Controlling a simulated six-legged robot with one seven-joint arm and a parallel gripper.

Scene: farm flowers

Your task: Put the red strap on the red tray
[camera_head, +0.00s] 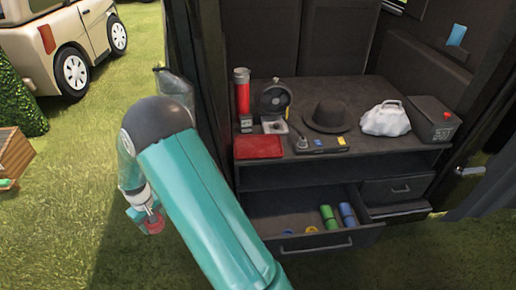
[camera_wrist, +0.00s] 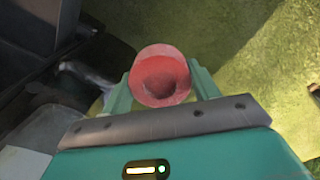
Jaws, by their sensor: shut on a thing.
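The red strap (camera_wrist: 160,76) is a rolled red ring held between the fingers of my gripper (camera_wrist: 158,92) in the wrist view. In the head view, the strap (camera_head: 154,224) shows low at the left, below my arm, above the grass. My gripper (camera_head: 146,212) is shut on it there, outside the dark cabinet and apart from it. The red tray (camera_head: 259,147) lies flat on the front left of the cabinet top. It looks empty. My gripper is left of the tray and lower.
On the cabinet top (camera_head: 360,92) stand a red cylinder (camera_head: 242,95), a black hat (camera_head: 327,117), a white bag (camera_head: 386,119) and a dark box (camera_head: 432,119). An open drawer (camera_head: 330,241) below holds several coloured rolls. A dark door post (camera_head: 207,75) rises left of the tray.

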